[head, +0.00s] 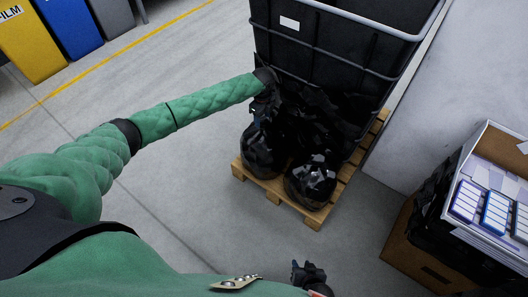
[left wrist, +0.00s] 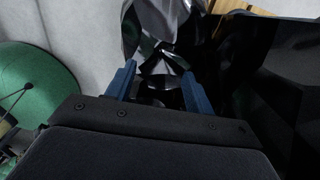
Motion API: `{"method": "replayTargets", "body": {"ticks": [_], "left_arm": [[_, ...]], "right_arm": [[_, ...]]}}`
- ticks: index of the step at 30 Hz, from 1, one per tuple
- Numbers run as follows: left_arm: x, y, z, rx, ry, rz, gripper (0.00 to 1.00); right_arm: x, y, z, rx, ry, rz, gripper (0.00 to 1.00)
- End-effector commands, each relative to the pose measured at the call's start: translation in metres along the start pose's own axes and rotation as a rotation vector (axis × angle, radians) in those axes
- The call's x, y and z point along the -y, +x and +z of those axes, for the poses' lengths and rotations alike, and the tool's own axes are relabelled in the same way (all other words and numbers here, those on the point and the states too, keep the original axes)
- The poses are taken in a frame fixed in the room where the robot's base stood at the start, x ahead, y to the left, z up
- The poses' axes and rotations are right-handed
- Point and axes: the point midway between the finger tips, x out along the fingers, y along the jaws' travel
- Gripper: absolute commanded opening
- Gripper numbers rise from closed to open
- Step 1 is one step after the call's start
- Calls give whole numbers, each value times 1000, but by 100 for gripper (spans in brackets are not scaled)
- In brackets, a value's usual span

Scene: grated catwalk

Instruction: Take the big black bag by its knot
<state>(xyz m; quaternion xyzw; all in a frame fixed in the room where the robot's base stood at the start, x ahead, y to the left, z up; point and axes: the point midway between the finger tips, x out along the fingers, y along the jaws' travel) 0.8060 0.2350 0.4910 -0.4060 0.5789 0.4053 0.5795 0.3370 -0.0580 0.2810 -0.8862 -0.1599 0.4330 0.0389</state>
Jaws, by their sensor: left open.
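Several shiny black bags sit on a wooden pallet (head: 311,217): one at the left (head: 264,152), one at the front (head: 312,180), and dark plastic behind them. I cannot tell their sizes apart well, or which is the big one. My left gripper (head: 258,116) is just above the left bag, mostly lost against the black plastic. In the left wrist view its blue fingers (left wrist: 158,88) are apart, with crumpled glossy black plastic (left wrist: 160,62) beyond and between them. That may be a knot; contact is unclear. My right gripper (head: 310,276) is low at the bottom edge, away from the bags.
A large black container (head: 330,45) stands right behind the bags. A cardboard box (head: 420,247) with a black liner and an open box (head: 490,160) are at the right. Yellow, blue and grey bins (head: 30,42) are at top left. Floor left of the pallet is clear.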

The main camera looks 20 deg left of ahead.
Motion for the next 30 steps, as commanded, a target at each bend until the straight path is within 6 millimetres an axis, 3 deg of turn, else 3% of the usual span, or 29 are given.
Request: {"method": "replayTargets", "body": {"ticks": [16, 26, 30], "left_arm": [[5, 62, 1, 0, -1, 1, 53], [5, 69, 1, 1, 0, 0, 53], [5, 68, 0, 0, -1, 0, 30]], "right_arm": [[-1, 3, 2, -1, 0, 0, 36], [0, 3, 2, -2, 1, -1, 36], [0, 3, 2, -1, 1, -1, 36]]}}
